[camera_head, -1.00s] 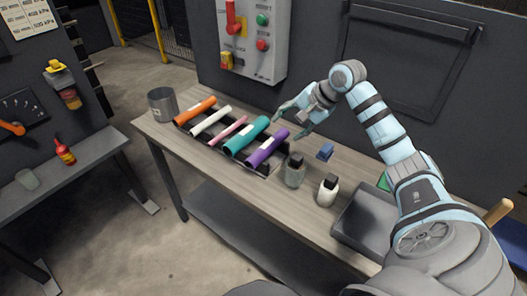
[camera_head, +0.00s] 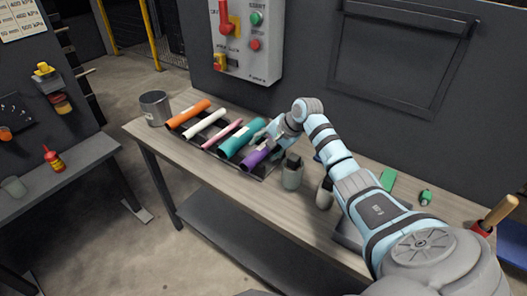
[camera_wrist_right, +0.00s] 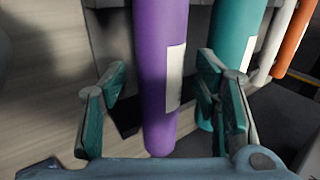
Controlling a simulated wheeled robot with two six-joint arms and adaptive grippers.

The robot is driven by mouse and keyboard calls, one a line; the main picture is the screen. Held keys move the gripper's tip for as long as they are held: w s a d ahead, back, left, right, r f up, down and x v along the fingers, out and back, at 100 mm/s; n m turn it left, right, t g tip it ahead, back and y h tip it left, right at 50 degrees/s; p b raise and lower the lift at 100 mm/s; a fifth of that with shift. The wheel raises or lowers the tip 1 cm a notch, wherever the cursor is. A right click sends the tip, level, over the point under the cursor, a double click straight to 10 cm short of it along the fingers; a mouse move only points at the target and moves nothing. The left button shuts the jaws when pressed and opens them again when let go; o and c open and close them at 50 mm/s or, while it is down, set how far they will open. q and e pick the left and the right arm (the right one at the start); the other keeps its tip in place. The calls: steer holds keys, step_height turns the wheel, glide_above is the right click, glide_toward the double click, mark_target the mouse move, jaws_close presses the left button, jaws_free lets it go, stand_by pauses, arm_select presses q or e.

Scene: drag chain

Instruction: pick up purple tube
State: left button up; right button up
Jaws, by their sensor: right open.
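The purple tube (camera_head: 254,159) lies in the dark rack on the table, at the right end of the row of tubes, partly hidden by my right gripper in the head view. In the right wrist view the purple tube (camera_wrist_right: 161,60), with a pale label, runs between the two open fingers. My right gripper (camera_head: 262,142) is over the tube; in the wrist view the gripper (camera_wrist_right: 163,108) has one finger on each side of it, with gaps visible. The right finger is between the purple tube and the teal tube (camera_wrist_right: 236,45). My left gripper is not in view.
Beside it in the rack lie the teal tube (camera_head: 240,140), a pink tube (camera_head: 222,134), a white tube (camera_head: 204,124) and an orange tube (camera_head: 188,113). A grey bottle (camera_head: 292,174) stands close right of the gripper. A metal cup (camera_head: 155,108) stands at the table's left end.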

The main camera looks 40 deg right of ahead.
jaws_close()
steer(key=shift+r, duration=0.15)
